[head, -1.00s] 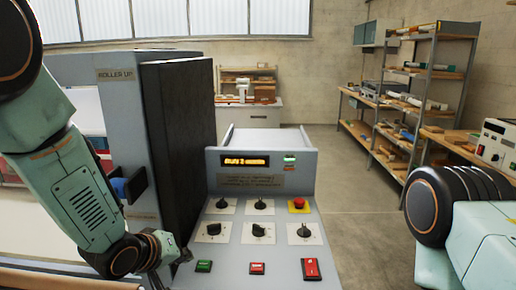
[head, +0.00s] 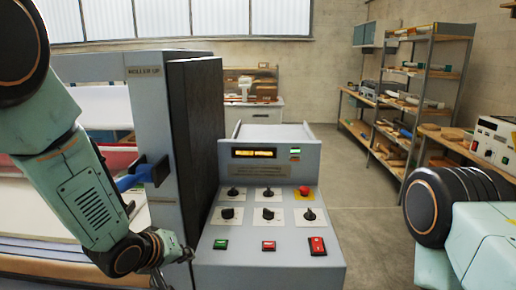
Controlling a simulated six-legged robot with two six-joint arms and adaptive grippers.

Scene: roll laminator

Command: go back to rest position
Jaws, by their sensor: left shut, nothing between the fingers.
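My left gripper (head: 178,268) is at the lower left of the head view, shut and empty. It is just left of the control panel's front left edge, apart from the buttons as far as I can tell. Its fingertips are small and partly dark. My right arm shows at the right edge, but its gripper is out of view. The control panel (head: 225,257) carries a green button (head: 220,244), a red button (head: 268,245), a larger red switch (head: 317,246), several black knobs, a red emergency button (head: 304,190) and a lit amber display (head: 254,153).
The laminator's grey housing (head: 150,120) with a dark side stands behind my left arm, with a blue-handled lever (head: 135,178) on it. Shelves (head: 430,75) and a workbench stand at the right. Open floor (head: 350,195) lies right of the panel.

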